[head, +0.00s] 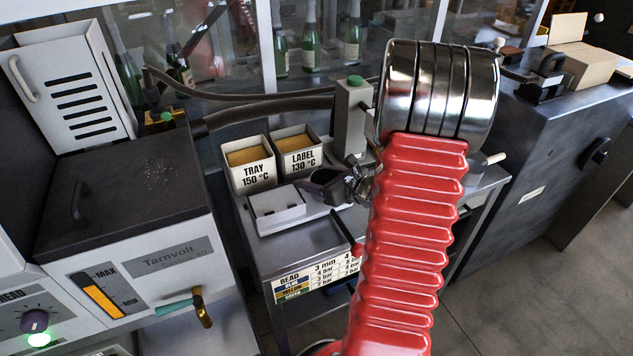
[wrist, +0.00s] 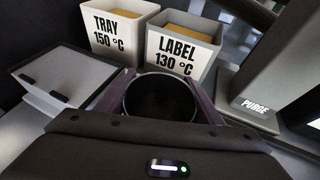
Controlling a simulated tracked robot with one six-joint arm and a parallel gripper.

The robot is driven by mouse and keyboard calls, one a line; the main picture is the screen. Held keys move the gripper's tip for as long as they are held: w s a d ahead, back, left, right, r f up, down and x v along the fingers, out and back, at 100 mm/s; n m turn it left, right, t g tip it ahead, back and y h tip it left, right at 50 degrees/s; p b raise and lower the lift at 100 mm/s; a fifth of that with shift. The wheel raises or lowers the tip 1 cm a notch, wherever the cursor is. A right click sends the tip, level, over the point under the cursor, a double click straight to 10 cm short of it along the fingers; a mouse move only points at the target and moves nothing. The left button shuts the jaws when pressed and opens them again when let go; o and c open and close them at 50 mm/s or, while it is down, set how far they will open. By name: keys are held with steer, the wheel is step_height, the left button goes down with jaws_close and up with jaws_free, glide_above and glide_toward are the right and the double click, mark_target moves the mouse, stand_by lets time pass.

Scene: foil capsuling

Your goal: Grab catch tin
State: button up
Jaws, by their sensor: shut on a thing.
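The catch tin (wrist: 161,98) is a dark, round, open-topped cup with an empty-looking black inside. In the wrist view it sits between the two fingers of my gripper (wrist: 160,100), which is shut on its sides. In the head view my gripper (head: 340,190) is over the metal bench, partly behind my red arm, and the tin is a small dark shape there, hard to tell from the fingers. I cannot tell whether the tin's base touches the bench.
Just behind the tin stand a TRAY 150 °C pot (head: 249,166) and a LABEL 130 °C pot (head: 298,152), both with amber contents. A white box (head: 276,207) lies left of the gripper. A grey PURGE post (wrist: 255,80) stands close at right.

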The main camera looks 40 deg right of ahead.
step_height(320, 180, up, 9)
steer(key=shift+r, duration=0.2)
stand_by(0.3)
stand_by(0.5)
